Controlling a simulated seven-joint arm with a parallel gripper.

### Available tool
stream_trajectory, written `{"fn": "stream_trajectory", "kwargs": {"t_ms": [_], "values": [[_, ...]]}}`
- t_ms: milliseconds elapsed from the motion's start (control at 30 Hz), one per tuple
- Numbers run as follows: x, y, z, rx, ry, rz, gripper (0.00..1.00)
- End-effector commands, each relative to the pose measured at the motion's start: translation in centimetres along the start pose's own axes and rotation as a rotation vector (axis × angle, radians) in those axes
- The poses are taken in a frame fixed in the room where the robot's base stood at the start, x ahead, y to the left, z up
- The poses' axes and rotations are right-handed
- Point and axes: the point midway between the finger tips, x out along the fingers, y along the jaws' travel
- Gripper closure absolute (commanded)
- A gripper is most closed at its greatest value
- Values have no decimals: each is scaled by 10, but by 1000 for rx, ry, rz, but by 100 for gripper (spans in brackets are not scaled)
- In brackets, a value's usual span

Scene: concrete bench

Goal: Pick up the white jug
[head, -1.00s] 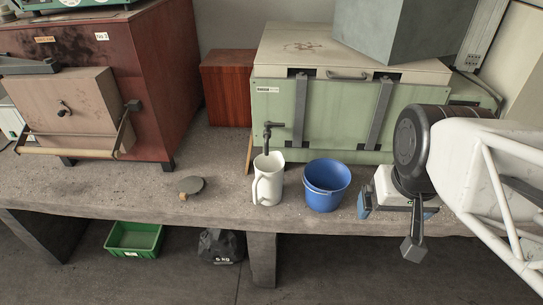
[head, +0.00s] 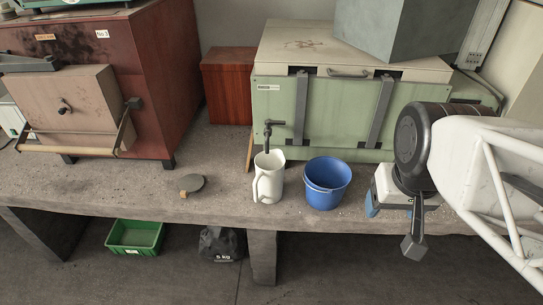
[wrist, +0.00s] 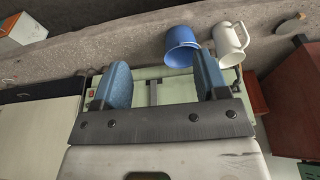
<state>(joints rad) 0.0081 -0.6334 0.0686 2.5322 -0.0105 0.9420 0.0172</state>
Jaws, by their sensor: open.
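The white jug (head: 268,180) stands upright near the front edge of the bench, its handle on the left in the head view. The outlet of a dark tap (head: 268,136) comes down just above or behind its rim. In the wrist view the jug (wrist: 230,44) lies at the upper right, beyond the right finger. My gripper (wrist: 158,62) is open, with two blue fingers wide apart and nothing between them. In the head view my gripper is right of the jug, past the blue bucket, and partly hidden by my arm.
A blue bucket (head: 326,184) stands close right of the jug, between it and my gripper. A green cabinet (head: 335,115) is behind.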

Motion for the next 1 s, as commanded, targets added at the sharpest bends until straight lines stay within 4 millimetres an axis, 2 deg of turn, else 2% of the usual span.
{"fn": "stream_trajectory", "kwargs": {"t_ms": [267,467,567,767,1000], "values": [[0,0,-1,4,-1,0,33],[3,-5,-14,56,-10,-3,33],[7,-10,-28,113,-20,-5,33],[21,-27,-68,284,-46,-8,33],[47,-55,-118,517,-83,0,33]]}}
